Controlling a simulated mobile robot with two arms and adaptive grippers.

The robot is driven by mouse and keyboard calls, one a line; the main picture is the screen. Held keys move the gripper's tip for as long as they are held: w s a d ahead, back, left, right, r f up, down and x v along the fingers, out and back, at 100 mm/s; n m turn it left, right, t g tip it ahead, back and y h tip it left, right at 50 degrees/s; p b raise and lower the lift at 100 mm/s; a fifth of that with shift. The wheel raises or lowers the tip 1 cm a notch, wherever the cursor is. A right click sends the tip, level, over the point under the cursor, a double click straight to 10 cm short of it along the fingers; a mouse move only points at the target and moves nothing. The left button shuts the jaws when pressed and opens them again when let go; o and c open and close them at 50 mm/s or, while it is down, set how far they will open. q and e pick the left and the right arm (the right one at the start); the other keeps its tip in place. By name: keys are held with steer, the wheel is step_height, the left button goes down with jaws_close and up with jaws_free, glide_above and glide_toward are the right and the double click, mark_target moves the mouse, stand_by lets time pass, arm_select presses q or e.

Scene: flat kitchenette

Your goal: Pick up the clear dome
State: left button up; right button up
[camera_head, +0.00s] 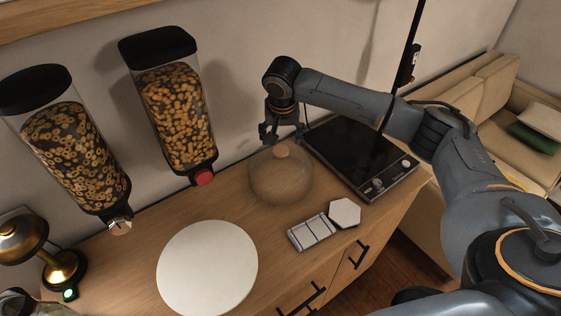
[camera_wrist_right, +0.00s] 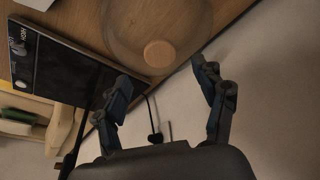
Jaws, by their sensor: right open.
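The clear dome (camera_head: 279,184) stands on the wooden counter, with a round light-wood knob (camera_head: 281,151) on top. My right gripper (camera_head: 283,137) is open just above and behind the knob in the head view. In the right wrist view the dome (camera_wrist_right: 187,22) and its knob (camera_wrist_right: 160,54) lie beyond the fingertips of my open right gripper (camera_wrist_right: 160,78). The knob appears apart from both fingers.
A black cooktop (camera_head: 352,155) is right of the dome. A white round board (camera_head: 207,268), a tile strip (camera_head: 311,232) and a hexagonal tile (camera_head: 345,212) lie in front. Two dispensers (camera_head: 175,115) (camera_head: 75,155) hang on the wall at left, and a brass lamp (camera_head: 62,265) stands below.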

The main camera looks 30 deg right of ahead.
mark_target(281, 150)
steer(key=shift+d+f+p, duration=0.1)
steer(key=shift+f+p, duration=0.45)
steer(key=shift+f, duration=0.15)
steer(key=x, duration=0.2)
steer(key=shift+w+f+p, duration=0.15)
steer(key=shift+f+p, duration=0.2)
steer(key=shift+w+f, duration=0.1)
steer(key=shift+f, duration=0.3)
steer(key=shift+w+d+f, duration=0.1)
steer(key=shift+f, duration=0.05)
arm_select(q)
steer(key=shift+w+r, duration=0.85)
steer(key=shift+r, duration=0.2)
arm_select(e)
jaws_close()
